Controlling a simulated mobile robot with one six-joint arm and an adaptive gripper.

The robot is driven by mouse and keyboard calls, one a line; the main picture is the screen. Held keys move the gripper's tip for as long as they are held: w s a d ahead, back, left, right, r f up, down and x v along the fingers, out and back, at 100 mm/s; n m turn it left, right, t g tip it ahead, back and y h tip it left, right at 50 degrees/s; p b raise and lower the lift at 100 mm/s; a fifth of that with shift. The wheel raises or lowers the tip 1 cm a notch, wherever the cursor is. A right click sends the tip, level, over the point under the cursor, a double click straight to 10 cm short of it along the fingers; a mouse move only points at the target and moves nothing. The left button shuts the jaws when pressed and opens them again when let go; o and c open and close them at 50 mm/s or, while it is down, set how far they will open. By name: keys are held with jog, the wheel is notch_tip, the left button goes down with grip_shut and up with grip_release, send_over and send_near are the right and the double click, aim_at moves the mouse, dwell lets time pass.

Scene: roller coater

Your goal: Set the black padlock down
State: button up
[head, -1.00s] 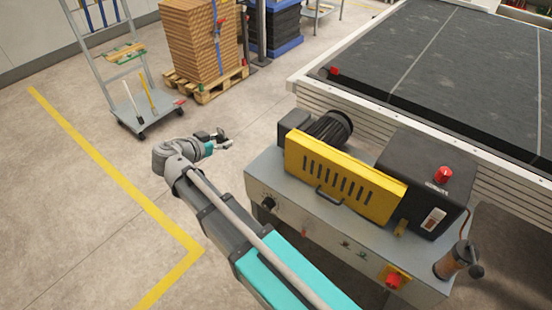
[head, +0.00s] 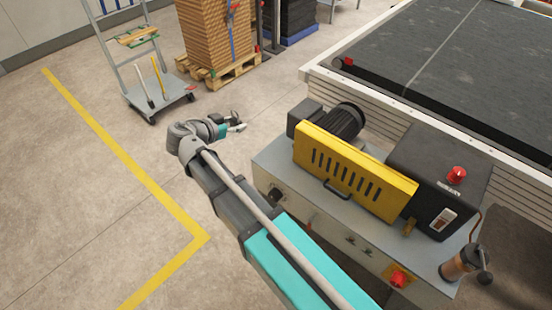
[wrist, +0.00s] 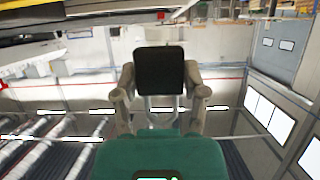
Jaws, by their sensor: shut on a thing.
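The black padlock (wrist: 159,72) is in the wrist view, with its dark square body between the two fingers of my gripper (wrist: 159,84) and its pale shackle toward the green palm. My gripper is shut on it. In the head view my gripper (head: 236,122) hangs in the air left of the yellow-guarded machine, apart from it. The padlock is too small there to tell from the dark gripper parts.
A grey machine cabinet (head: 287,182) with a yellow guard (head: 352,172) stands right of my arm. A wide black conveyor (head: 450,60) lies behind it. A trolley (head: 176,93) and a pallet with stacked boxes (head: 214,35) stand at the back. Floor at left is clear.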

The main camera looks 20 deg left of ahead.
jog(key=w+d+f+b, duration=0.3)
jog(key=d+f+b, duration=0.5)
jog(key=w+d+f+b, duration=0.3)
jog(key=d+f+b, duration=0.5)
jog(key=shift+w+f, duration=0.2)
jog(key=shift+f, duration=0.05)
jog(key=shift+a, duration=0.1)
jog(key=b, duration=0.9)
send_over(274, 159)
jog(key=f, duration=0.9)
jog(key=shift+s, duration=0.2)
jog(key=shift+w+a+f+b, duration=0.1)
jog(key=shift+w+f+b, duration=0.1)
jog(key=shift+f+b, duration=0.25)
jog(key=shift+w+a+f+b, duration=0.1)
jog(key=shift+w+f+b, duration=0.05)
jog(key=shift+f+b, duration=0.25)
jog(key=shift+d+f+b, duration=0.1)
jog(key=shift+f+b, duration=1.1)
